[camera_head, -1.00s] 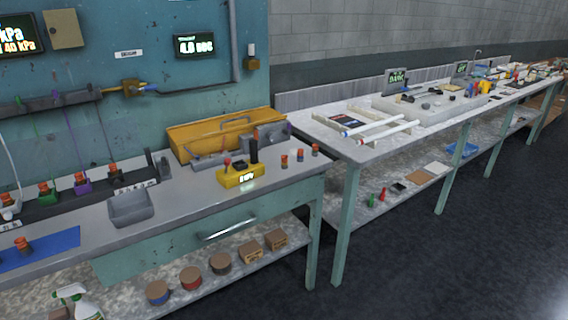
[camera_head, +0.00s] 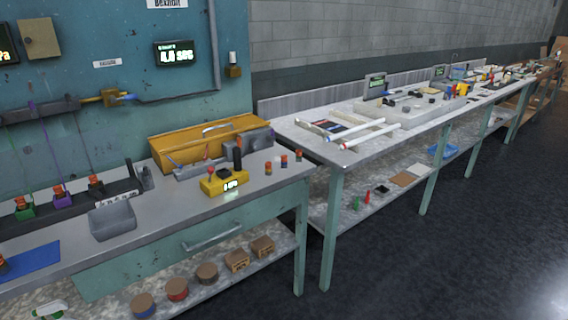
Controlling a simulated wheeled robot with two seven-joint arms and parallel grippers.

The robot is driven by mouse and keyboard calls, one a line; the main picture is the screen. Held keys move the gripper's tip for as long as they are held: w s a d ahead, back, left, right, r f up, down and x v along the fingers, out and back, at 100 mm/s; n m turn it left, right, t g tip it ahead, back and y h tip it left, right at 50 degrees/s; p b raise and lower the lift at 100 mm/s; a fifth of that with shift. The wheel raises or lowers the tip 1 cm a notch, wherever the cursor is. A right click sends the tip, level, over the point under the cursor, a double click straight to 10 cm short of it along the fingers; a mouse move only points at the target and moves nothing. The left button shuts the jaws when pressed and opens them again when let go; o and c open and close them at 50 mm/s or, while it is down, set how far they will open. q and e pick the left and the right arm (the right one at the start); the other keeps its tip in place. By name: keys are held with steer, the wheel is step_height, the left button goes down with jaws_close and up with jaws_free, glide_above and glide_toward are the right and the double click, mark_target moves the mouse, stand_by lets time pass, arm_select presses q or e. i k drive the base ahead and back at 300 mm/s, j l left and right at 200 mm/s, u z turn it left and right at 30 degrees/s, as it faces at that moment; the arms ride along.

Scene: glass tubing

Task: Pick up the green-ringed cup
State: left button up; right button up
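No cup with a clearly visible green ring can be made out. Several small orange-topped cups stand on the near bench: a front one (camera_head: 268,168), a middle one (camera_head: 284,161) and a back one (camera_head: 298,156) near its right end. At the left, an orange-topped piece sits in a green holder (camera_head: 25,211), beside a purple holder (camera_head: 62,200) with a similar piece. Any rings on these are too small to tell. Neither of my grippers is in view.
The near bench (camera_head: 165,215) also bears a grey bin (camera_head: 112,219), a yellow device (camera_head: 224,183), a yellow toolbox (camera_head: 205,145) and a blue mat (camera_head: 30,262). Round tins stand on its lower shelf. A second bench (camera_head: 290,128) runs off right. The dark floor (camera_head: 440,265) at right is clear.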

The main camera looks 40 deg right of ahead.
mark_target(299, 154)
steer(key=z, duration=1.3)
steer(key=i+j+u, duration=0.2)
steer(key=i, duration=0.3)
steer(key=i+u, duration=0.2)
steer(key=i, duration=0.35)
